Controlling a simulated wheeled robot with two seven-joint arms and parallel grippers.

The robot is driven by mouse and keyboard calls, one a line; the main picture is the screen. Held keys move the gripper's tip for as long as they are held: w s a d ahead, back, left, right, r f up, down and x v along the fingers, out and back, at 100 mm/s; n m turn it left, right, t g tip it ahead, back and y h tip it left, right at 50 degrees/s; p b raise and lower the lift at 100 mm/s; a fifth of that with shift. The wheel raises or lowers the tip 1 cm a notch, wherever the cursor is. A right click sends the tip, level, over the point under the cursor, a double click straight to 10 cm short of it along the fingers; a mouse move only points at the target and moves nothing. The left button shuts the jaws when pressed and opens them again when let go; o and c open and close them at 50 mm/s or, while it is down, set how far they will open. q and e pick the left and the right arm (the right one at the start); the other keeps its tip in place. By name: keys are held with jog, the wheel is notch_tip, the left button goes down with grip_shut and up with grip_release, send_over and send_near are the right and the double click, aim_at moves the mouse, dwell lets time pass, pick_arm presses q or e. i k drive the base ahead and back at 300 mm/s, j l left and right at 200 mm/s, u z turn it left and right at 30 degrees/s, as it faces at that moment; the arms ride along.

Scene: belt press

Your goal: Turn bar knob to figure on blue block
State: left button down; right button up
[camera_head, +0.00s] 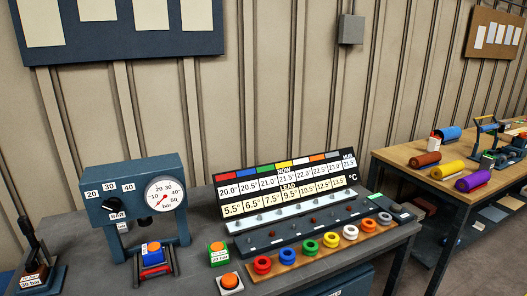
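The bar knob (113,203) is a small black knob on the left of the blue-grey press (150,175). The figures 20, 30 and 40 stand on white labels around it, with a BAR label (118,216) below. Which figure it points to cannot be made out. A round white gauge (165,196) with a red needle sits to the right of the knob. The blue block (152,250) with an orange top stands under the press; its small label is unreadable here. Neither of my grippers is in view.
A green block (217,252) with an orange top and an orange button (230,281) stand right of the press. A black lever unit (36,262) is at far left. Several coloured rings (310,247) lie before a display board (290,190). Another bench (410,165) stands at right.

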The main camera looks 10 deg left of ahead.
aim_at(114, 205)
jog(key=u, duration=1.25)
